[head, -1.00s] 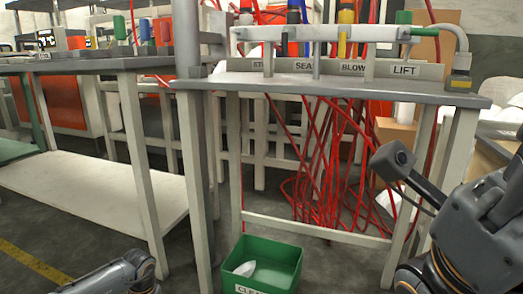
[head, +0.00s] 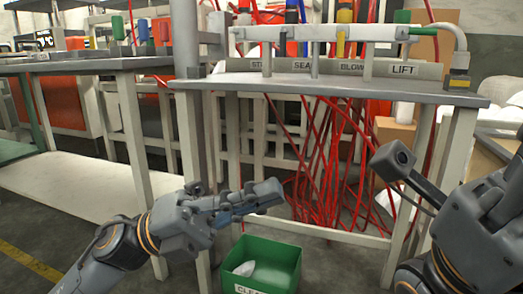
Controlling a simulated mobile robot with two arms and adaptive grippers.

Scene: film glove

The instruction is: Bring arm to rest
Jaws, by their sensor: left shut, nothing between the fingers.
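My left gripper (head: 262,200) reaches in from the lower left, in front of the table legs. Its fingers are together with nothing between them. It hangs above a green bin (head: 290,262) on the floor, apart from it. My right arm (head: 480,225) fills the lower right corner. I cannot make out the right gripper's fingertips.
A grey-topped table (head: 340,88) with signs reading BLOW and LIFT stands ahead. Red hoses (head: 330,185) hang beneath it. A second workbench (head: 90,65) with a low shelf (head: 60,185) is at left. The green bin holds something white (head: 267,273).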

